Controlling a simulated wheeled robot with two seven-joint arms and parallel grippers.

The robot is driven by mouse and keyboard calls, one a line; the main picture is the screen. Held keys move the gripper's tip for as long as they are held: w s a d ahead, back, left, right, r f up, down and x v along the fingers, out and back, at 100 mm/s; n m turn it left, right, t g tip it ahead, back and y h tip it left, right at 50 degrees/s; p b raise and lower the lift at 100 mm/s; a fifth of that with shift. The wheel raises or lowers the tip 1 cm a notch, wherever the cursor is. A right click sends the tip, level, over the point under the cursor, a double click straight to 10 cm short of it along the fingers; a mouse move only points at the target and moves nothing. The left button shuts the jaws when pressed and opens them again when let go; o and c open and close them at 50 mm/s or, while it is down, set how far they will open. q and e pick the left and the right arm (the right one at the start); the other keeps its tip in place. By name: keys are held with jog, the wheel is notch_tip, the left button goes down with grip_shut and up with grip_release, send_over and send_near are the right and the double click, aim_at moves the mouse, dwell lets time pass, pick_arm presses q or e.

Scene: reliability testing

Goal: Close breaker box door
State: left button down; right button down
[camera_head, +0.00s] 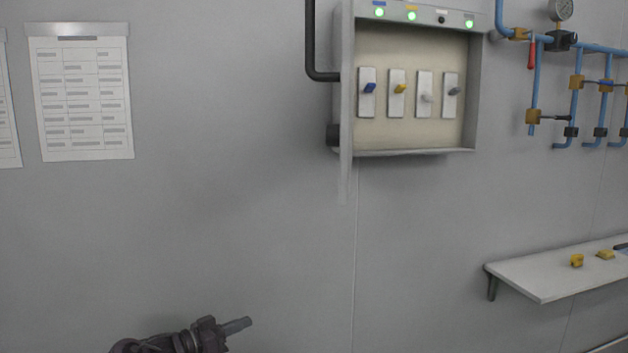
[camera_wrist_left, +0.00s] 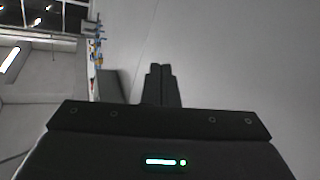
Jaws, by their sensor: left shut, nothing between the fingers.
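The breaker box (camera_head: 412,152) is on the wall at the upper right of the head view, its front open. Inside it is a row of several switches with blue, yellow, white and grey levers. Its door (camera_head: 346,110) stands open at the left side of the box, seen nearly edge-on as a thin grey strip hanging below the box. My left gripper (camera_head: 238,325) is low in the head view, below and left of the door and apart from it. In the left wrist view its fingers (camera_wrist_left: 160,86) are together and empty. My right gripper does not show.
A black pipe (camera_head: 311,40) runs into the box's left side. Blue pipes with valves (camera_head: 545,80) and a gauge are at the right. A white shelf (camera_head: 540,285) with small yellow parts juts out lower right. Paper sheets (camera_head: 82,95) hang left. The wall between is bare.

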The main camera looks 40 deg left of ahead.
pick_arm(q)
jog(key=s+d+r+m+g+h, duration=0.1)
jog(key=s+d+r+m+h, duration=0.15)
jog(key=r, duration=0.75)
jog(key=s+d+r+m+g+h, duration=0.1)
jog(key=s+d+r+m+h, duration=0.15)
jog(key=r, duration=0.65)
jog(key=s+d+r+m+h, duration=0.1)
jog(key=d+r+m+h, duration=0.15)
jog(key=r, duration=0.75)
jog(key=s+d+r+m+g+h, duration=0.3)
jog(key=s+d+r+m+g, duration=0.3)
jog(key=s+d+r, duration=0.6)
jog(key=w+d+n+p, duration=0.1)
jog(key=w+d+p, duration=0.5)
jog(key=d, duration=0.4)
jog(key=shift+d+r+g+p, duration=0.3)
jog(key=shift+d+g+p, duration=0.1)
jog(key=shift+p, duration=0.4)
jog(key=shift+n, duration=0.35)
